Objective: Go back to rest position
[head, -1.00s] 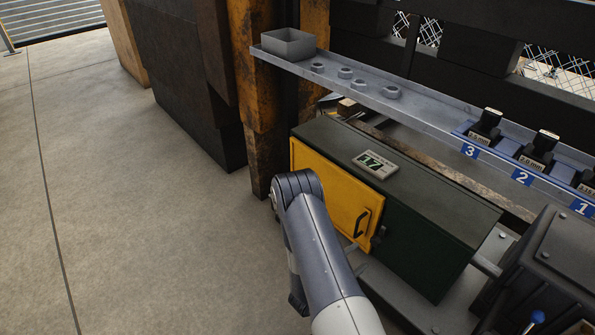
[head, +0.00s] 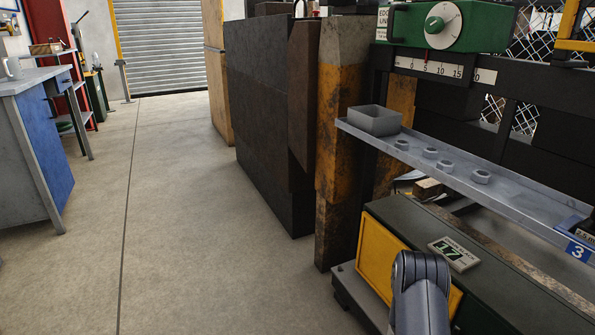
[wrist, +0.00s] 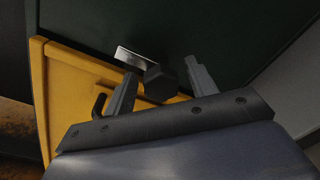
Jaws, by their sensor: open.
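My gripper (wrist: 160,95) shows in the wrist view with its two fingers spread apart. A dark knob-like piece (wrist: 160,82) and a pale metal strip (wrist: 133,58) on the green cabinet show between and beyond the fingertips; I cannot tell whether the fingers touch the knob. The cabinet's yellow door (wrist: 75,90) lies to the left, with a dark handle (wrist: 99,106) beside the left finger. In the head view my arm stands in front of the green cabinet (head: 420,225) and its yellow door (head: 380,255), and the gripper itself is out of sight.
A display (head: 453,254) sits on the cabinet top. Above it, a metal shelf (head: 440,172) holds a grey box (head: 375,121) and several nuts (head: 431,152). A blue-sided workbench (head: 45,150) stands at the left. The concrete floor (head: 170,230) between is clear.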

